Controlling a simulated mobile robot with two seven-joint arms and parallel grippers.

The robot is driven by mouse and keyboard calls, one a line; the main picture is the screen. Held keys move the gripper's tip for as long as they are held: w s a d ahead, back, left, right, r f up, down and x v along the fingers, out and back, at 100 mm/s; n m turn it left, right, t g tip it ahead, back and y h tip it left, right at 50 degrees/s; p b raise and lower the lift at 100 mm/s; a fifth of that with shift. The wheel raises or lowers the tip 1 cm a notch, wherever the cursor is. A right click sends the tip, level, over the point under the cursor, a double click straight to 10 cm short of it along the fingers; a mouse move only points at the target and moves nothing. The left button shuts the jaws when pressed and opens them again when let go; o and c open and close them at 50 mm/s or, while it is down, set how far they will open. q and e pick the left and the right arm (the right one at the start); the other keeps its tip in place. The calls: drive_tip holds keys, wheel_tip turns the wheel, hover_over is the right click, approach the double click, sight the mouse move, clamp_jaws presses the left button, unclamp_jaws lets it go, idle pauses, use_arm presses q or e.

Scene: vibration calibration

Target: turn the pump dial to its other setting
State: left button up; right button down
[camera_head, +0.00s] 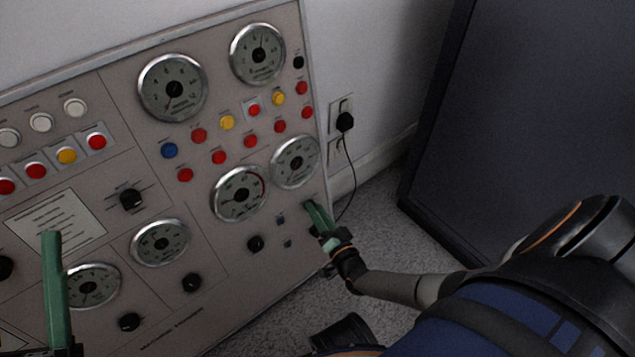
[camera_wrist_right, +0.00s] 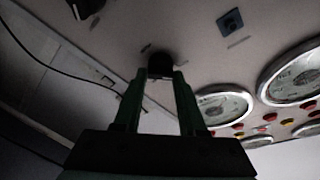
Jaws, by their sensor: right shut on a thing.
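A black dial (camera_wrist_right: 160,62) on the grey panel sits between the fingertips of my right gripper (camera_wrist_right: 158,78) in the right wrist view. The green fingers stand on either side of it and are shut on it. In the head view my right gripper (camera_head: 314,212) reaches the lower right edge of the panel (camera_head: 217,278) and hides this dial. The dial's label and pointer cannot be read. One green finger of my left gripper (camera_head: 53,285) stands upright in front of the panel's left part; its other finger cannot be made out.
Round gauges, such as one beside my right gripper (camera_head: 295,162), red and yellow buttons and other black knobs (camera_head: 255,243) cover the panel. A wall outlet with a black plug (camera_head: 345,121) and hanging cord is right of it. A large dark cabinet (camera_head: 520,110) stands at the right.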

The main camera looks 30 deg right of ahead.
drive_tip(key=shift+m, duration=0.5)
drive_tip(key=shift+w+r+m+g+p, duration=0.1)
drive_tip(key=shift+m+g+p, duration=0.45)
drive_tip(key=shift+m, duration=2.2)
drive_tip(key=shift+s+f+m+g+p, duration=0.15)
drive_tip(key=shift+m+g, duration=0.75)
drive_tip(key=shift+m, duration=1.8)
drive_tip(key=shift+w+r+m+g+p, duration=0.15)
drive_tip(key=shift+m+g+p, duration=0.45)
drive_tip(key=shift+m, duration=2.15)
drive_tip(key=shift+y, duration=0.3)
drive_tip(key=shift+c, duration=2.4)
unclamp_jaws()
drive_tip(key=shift+g, duration=0.25)
